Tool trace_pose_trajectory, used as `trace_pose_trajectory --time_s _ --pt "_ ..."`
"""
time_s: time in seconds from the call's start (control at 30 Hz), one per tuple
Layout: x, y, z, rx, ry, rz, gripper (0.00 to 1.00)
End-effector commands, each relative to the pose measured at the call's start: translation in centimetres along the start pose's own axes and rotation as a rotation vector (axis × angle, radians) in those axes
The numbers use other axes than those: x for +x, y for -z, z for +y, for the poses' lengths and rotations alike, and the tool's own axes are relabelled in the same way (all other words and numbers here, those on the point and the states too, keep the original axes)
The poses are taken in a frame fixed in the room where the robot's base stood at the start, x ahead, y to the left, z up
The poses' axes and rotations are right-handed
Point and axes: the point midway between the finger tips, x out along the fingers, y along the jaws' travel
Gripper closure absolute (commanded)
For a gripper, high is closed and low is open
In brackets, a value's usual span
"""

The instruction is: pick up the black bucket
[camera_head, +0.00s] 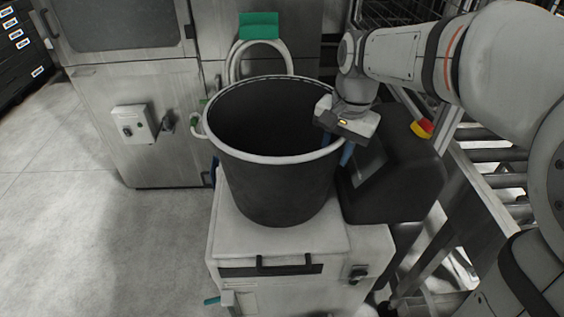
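The black bucket (275,190) stands upright on a light grey cabinet (300,240). It has a pale rim and a light handle at its left side, and its dark inside looks empty. My gripper (340,150) points down at the right part of the bucket's rim. One blue finger shows just outside the bucket wall. The other finger seems to be on the inner side of the rim and is mostly hidden, so I cannot tell whether the fingers touch or grip the rim.
A dark box-shaped unit (408,180) with a red and yellow button (422,128) stands close to the bucket's right. A roller conveyor (505,180) lies further right. A steel cabinet (130,90) stands behind left. The floor (90,220) at left is clear.

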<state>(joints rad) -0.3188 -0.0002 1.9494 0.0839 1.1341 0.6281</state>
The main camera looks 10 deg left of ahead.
Motion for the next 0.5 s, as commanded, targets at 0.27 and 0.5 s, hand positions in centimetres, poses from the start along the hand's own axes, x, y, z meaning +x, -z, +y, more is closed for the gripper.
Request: trace_pose_trajectory --time_s 0.27,0.5 --pt "0.0 -0.03 -0.02 -0.001 0.0 0.0 0.87" --pt "0.0 -0.04 -0.04 -0.001 0.0 0.0 1.0"
